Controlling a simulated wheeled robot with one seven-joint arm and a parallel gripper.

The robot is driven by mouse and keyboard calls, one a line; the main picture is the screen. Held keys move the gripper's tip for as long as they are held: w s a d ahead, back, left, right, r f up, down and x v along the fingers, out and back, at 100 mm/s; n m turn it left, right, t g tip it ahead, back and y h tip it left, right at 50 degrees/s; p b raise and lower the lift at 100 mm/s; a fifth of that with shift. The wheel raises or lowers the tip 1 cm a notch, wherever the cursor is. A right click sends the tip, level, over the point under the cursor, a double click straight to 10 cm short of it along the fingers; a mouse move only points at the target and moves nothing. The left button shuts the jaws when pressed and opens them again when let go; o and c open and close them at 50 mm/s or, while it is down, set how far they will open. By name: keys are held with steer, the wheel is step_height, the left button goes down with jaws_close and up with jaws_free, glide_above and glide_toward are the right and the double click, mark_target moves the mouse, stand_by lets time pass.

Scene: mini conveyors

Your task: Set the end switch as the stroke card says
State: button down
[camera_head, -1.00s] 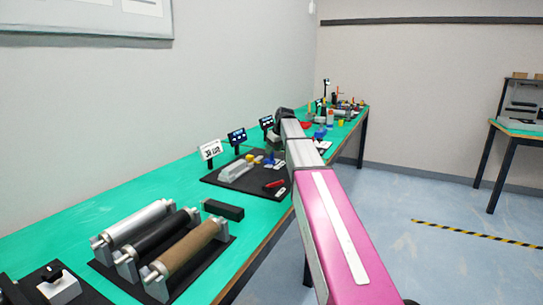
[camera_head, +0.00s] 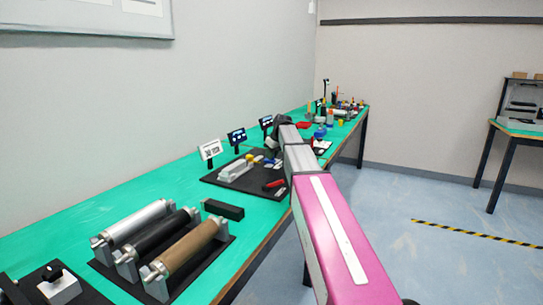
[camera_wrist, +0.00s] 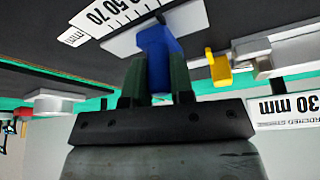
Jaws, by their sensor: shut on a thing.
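In the wrist view, my gripper (camera_wrist: 157,80) has two dark green fingers shut on a blue block (camera_wrist: 156,48), the end switch's slider by its look. The block stands at a white scale plate (camera_wrist: 120,42) printed with numbers such as 50 and 70 and "mm". The scale appears upside down. A white card (camera_wrist: 284,108) reading "30 mm" is at the right. In the head view, the black board (camera_head: 210,180) carries a pale rail (camera_head: 236,170). My arm hides the gripper's fingers there.
A yellow piece (camera_wrist: 218,68) and a metal block (camera_wrist: 252,52) sit right of the blue block. In the head view, a red tool (camera_head: 274,184) lies on the board, small signs (camera_head: 210,149) stand behind it, and rollers (camera_head: 185,250) stand nearer on the green bench (camera_head: 55,235).

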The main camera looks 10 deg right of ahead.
steer(key=shift+w+d, duration=0.25)
steer(key=shift+w, duration=0.1)
steer(key=c, duration=1)
jaws_free()
steer(key=shift+s, duration=0.1)
steer(key=shift+r, duration=0.1)
steer(key=v, duration=1)
steer(key=shift+r, duration=0.3)
